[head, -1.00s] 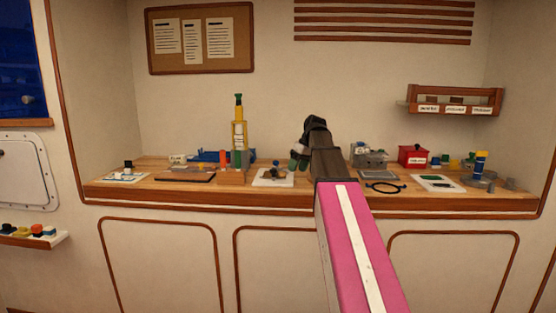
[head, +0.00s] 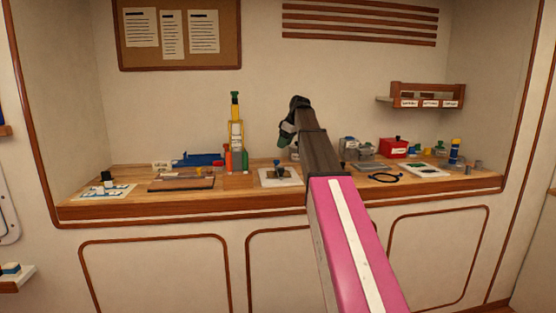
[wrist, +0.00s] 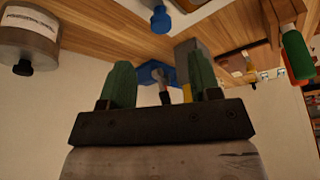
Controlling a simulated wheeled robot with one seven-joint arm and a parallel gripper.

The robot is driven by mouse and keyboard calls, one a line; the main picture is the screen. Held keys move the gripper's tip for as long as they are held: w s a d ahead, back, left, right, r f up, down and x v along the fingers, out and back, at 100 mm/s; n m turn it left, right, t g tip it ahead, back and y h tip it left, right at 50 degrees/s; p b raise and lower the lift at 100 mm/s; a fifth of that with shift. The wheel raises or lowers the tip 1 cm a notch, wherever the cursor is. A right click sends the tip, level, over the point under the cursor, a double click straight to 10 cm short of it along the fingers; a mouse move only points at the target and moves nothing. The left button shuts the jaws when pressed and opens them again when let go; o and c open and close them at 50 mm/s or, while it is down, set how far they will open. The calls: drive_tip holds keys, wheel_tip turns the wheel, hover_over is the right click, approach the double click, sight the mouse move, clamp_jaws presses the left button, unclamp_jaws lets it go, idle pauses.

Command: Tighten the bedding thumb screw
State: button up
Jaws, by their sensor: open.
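My gripper (wrist: 161,76) shows two green fingers spread apart in the wrist view, with nothing held between them. In the head view its green fingertip (head: 284,141) shows above the back of the bench, partly hidden by my arm. A small dark fixture with a blue knob (head: 278,163) stands on a white plate (head: 266,182), below and left of the gripper. A blue knob also shows at the top of the wrist view (wrist: 160,20), on a white surface, apart from the fingers. I cannot tell for sure whether this knob is the bedding thumb screw.
The wooden bench (head: 330,194) holds a yellow stand (head: 236,138), a blue tray (head: 198,159), a brown board (head: 181,184), a black cable loop (head: 384,177) and a red box (head: 393,149). A labelled grey container (wrist: 30,38) is near the gripper in the wrist view.

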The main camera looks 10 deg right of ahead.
sight(277, 160)
drive_tip(key=x, duration=0.8)
drive_tip(key=shift+w+a+f, duration=0.1)
drive_tip(key=shift+a+f, duration=0.1)
drive_tip(key=shift+f, duration=0.05)
drive_tip(key=c, duration=0.9)
